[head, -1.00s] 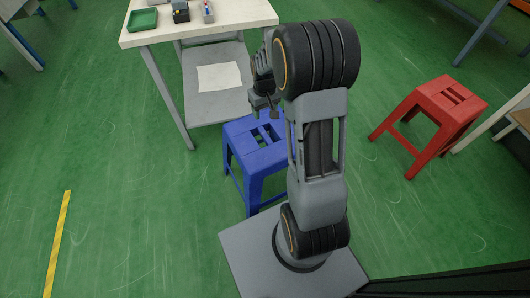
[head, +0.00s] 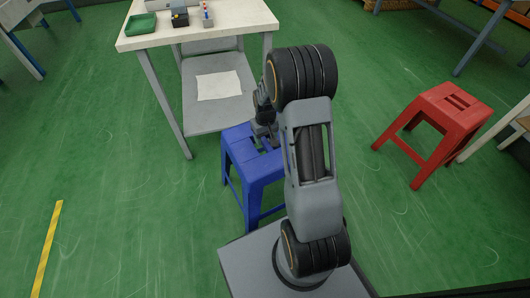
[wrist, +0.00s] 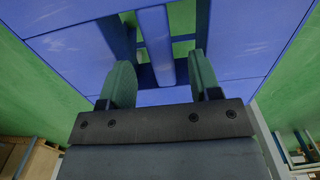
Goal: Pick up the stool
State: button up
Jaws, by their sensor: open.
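The blue stool (head: 258,171) stands upright on the green floor in front of my base, and its seat has slots with a bar between them. My gripper (head: 266,139) is over the seat in the head view, pointing down. In the wrist view the blue seat (wrist: 72,52) fills the upper part. There my open gripper (wrist: 160,76) has its two fingers on either side of the seat's centre bar (wrist: 156,42), at the slots. I cannot tell how deep the fingertips reach. My arm hides the stool's right part in the head view.
A white-topped table (head: 228,29) with a lower shelf (head: 215,112) stands just behind the stool. A green tray (head: 141,25) sits on its top. A red stool (head: 440,112) stands at the right. The floor at left, with a yellow line (head: 48,245), is clear.

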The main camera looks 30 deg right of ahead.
aim_at(265, 141)
notch_tip(265, 141, down, 4)
jog(key=shift+f+b, duration=0.15)
jog(key=shift+b, duration=0.8)
grip_shut()
